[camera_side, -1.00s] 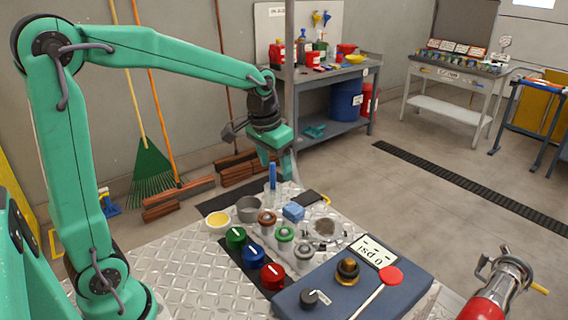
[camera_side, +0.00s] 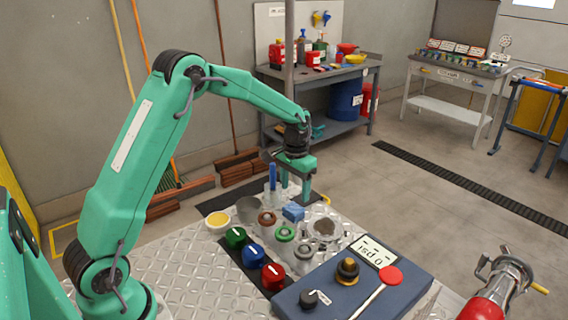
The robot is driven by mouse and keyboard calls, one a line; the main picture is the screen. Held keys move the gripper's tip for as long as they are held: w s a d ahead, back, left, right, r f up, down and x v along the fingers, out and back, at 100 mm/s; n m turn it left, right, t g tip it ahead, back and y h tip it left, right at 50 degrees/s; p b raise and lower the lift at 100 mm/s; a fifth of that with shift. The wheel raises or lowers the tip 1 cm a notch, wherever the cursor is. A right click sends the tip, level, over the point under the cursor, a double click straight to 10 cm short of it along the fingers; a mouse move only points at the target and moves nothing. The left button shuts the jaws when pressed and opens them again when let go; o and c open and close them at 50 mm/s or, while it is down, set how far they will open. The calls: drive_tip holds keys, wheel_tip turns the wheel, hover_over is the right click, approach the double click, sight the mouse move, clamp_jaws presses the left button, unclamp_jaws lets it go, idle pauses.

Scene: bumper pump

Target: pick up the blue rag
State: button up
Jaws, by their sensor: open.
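The blue rag (camera_side: 293,213) is a small folded pad lying on the metal plate work surface (camera_side: 190,270), beside the round parts. My gripper (camera_side: 296,196) is just above the rag, pointing down. Its two fingers are apart and nothing shows between them. Part of the rag's far side may be hidden by the fingers. I cannot tell whether a fingertip touches it.
A blue upright stick (camera_side: 273,177) stands left of the gripper. A yellow-filled dish (camera_side: 218,221), a copper-coloured ring (camera_side: 267,218) and a green ring (camera_side: 286,233) lie close by. Green, blue and red knobs (camera_side: 273,275) stand in front, with a gauge box (camera_side: 400,285) at right.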

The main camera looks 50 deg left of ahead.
sight(294, 207)
drive_tip(key=shift+f, duration=0.1)
drive_tip(key=shift+f, duration=1.25)
drive_tip(key=shift+f, duration=0.1)
drive_tip(key=shift+a+f, duration=0.1)
drive_tip(key=shift+f, duration=2.35)
drive_tip(key=shift+c, duration=0.4)
drive_tip(key=c, duration=0.7)
